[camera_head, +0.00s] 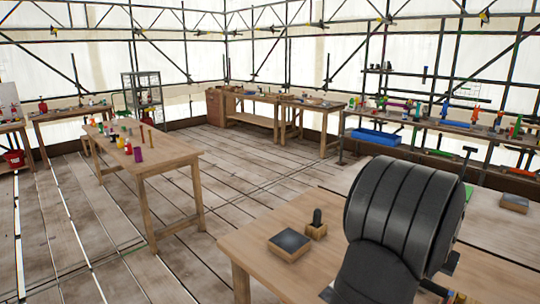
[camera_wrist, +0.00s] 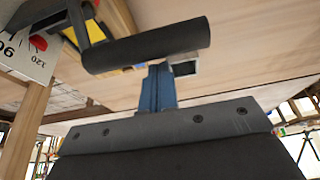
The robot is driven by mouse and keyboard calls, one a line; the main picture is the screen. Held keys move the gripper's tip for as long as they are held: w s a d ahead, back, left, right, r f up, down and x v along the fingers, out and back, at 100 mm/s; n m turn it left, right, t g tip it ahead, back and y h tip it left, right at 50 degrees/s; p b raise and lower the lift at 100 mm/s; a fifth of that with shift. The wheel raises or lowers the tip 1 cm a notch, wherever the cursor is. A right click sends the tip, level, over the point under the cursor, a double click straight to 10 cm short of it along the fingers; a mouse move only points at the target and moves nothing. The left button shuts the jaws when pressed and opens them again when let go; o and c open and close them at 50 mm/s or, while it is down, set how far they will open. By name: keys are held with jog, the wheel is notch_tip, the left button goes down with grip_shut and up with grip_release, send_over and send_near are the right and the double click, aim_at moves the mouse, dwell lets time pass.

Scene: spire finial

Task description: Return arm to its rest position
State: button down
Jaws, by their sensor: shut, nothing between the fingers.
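In the wrist view my gripper (camera_wrist: 157,84) shows as a short blue finger pair in front of a dark plate with screws. It is shut and holds nothing that I can see. A dark grey cylinder (camera_wrist: 145,46) lies across the view just beyond the fingertips; I cannot tell what it is. In the head view my black arm link fills the lower right and hides the gripper. On the near wooden table (camera_head: 262,262) a small dark rounded piece (camera_head: 317,216) stands upright in a wooden block (camera_head: 316,231). A dark-topped wooden block (camera_head: 289,243) sits beside it.
A white card with numbers (camera_wrist: 32,48) shows at the wrist view's left. Another dark-topped block (camera_head: 514,202) lies at the right. A long table (camera_head: 165,158) with colourful items stands left. Shelves (camera_head: 430,122) with tools line the right wall. The floor between tables is clear.

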jog(key=w+d, duration=0.4)
notch_tip(320, 180, up, 12)
jog(key=s+a+n+g+y, duration=0.1)
jog(key=a+n+g+y, duration=0.1)
jog(key=n, duration=0.8)
jog(key=shift+s+a+n+g+y, duration=0.2)
jog(key=shift+s+n+g+y, duration=0.1)
jog(key=shift+g+y, duration=0.2)
